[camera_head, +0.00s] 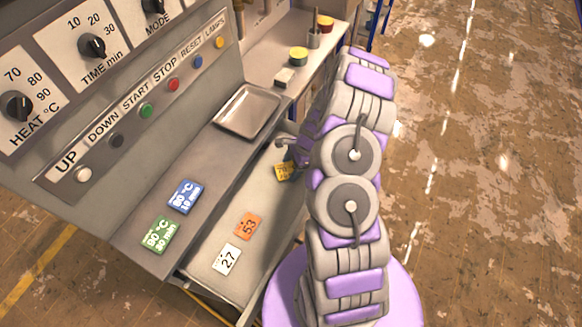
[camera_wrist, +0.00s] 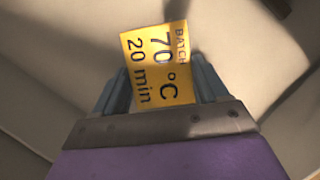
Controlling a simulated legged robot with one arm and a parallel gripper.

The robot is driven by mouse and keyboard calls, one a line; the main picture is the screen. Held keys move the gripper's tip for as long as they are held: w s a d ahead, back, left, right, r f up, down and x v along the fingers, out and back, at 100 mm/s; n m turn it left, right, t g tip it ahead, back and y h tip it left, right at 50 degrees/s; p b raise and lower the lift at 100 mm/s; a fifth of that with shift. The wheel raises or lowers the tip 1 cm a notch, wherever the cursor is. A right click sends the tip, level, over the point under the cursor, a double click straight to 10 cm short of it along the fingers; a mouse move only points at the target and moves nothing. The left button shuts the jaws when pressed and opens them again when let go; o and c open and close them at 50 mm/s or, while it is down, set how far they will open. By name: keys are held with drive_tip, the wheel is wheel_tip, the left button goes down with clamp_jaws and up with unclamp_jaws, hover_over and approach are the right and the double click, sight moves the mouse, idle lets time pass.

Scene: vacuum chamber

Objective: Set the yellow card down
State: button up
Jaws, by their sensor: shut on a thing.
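The yellow card (camera_wrist: 158,62) is between the two fingers of my gripper (camera_wrist: 160,88) in the wrist view. It reads "BATCH 70 °C 20 min". My gripper is shut on it. In the head view the yellow card (camera_head: 284,171) shows just left of my arm, over the light lower shelf (camera_head: 215,270). My arm hides part of the card and most of my gripper (camera_head: 290,158). I cannot tell whether the card touches the surface below.
A blue card (camera_head: 186,196) and a green card (camera_head: 161,234) lie on the upper ledge. An orange card (camera_head: 248,226) and a white card (camera_head: 227,259) lie on the lower shelf. An empty metal tray (camera_head: 247,110) sits behind. A control panel (camera_head: 130,95) rises at left.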

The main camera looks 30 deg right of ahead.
drive_tip(key=o, duration=1)
drive_tip(key=shift+o, duration=0.2)
